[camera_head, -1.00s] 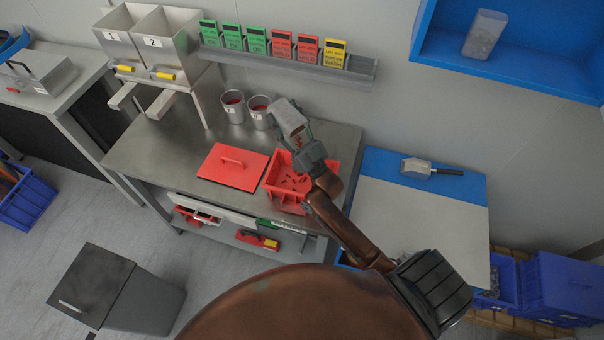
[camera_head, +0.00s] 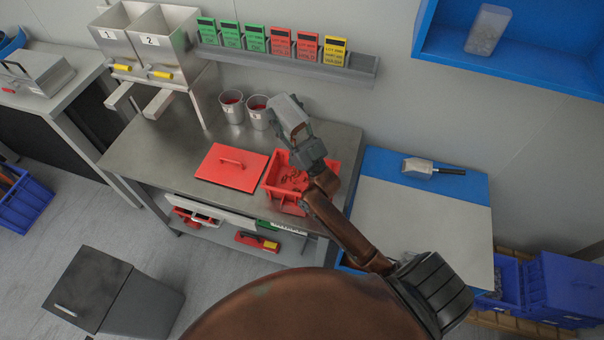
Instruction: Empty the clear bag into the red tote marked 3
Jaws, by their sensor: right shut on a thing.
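The red tote (camera_head: 271,187) stands open on the right end of the steel bench, with small dark red pieces inside. No number can be read on it. My right gripper (camera_head: 298,133) is above the tote's back edge and shut on a pale, see-through thing (camera_head: 284,108), which looks like the clear bag. The bag is tilted up and away from me, and my gripper and wrist hide part of it and part of the tote. I cannot tell how much is left in the bag. My left gripper is not in view.
A red lid (camera_head: 228,177) lies left of the tote. Two grey cups (camera_head: 232,110) with red contents stand behind it. Steel hoppers (camera_head: 150,35) are at the back left. A scoop (camera_head: 420,168) lies on the blue and white table at right. The bench's left part is clear.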

